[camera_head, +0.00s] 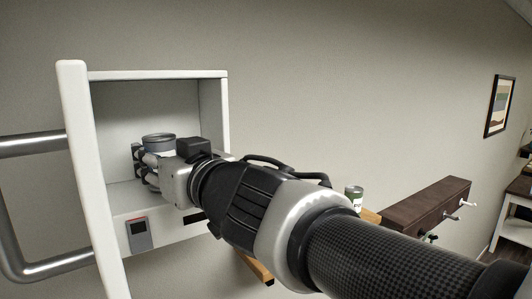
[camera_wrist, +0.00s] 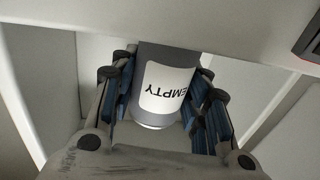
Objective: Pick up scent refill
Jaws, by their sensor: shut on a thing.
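My gripper (camera_head: 143,164) reaches into the open white cabinet (camera_head: 160,75) and is shut on a grey canister (camera_head: 159,138). In the wrist view the canister (camera_wrist: 166,52) sits between the two blue-padded fingers and carries a white label reading EMPTY, upside down in that view. Whether its base touches the cabinet floor is hidden in the head view. A smaller can (camera_head: 354,197), green with a pale label, stands to the right outside the cabinet, beyond my arm and apart from my gripper; it may be the scent refill.
The cabinet's open door (camera_head: 78,150) with a metal handle (camera_head: 30,145) is at left. A small grey panel with a dark screen (camera_head: 139,231) is on the cabinet's lower front. Wooden supports (camera_head: 371,216) and a dark hook rack (camera_head: 425,208) lie to the right, partly behind my arm.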

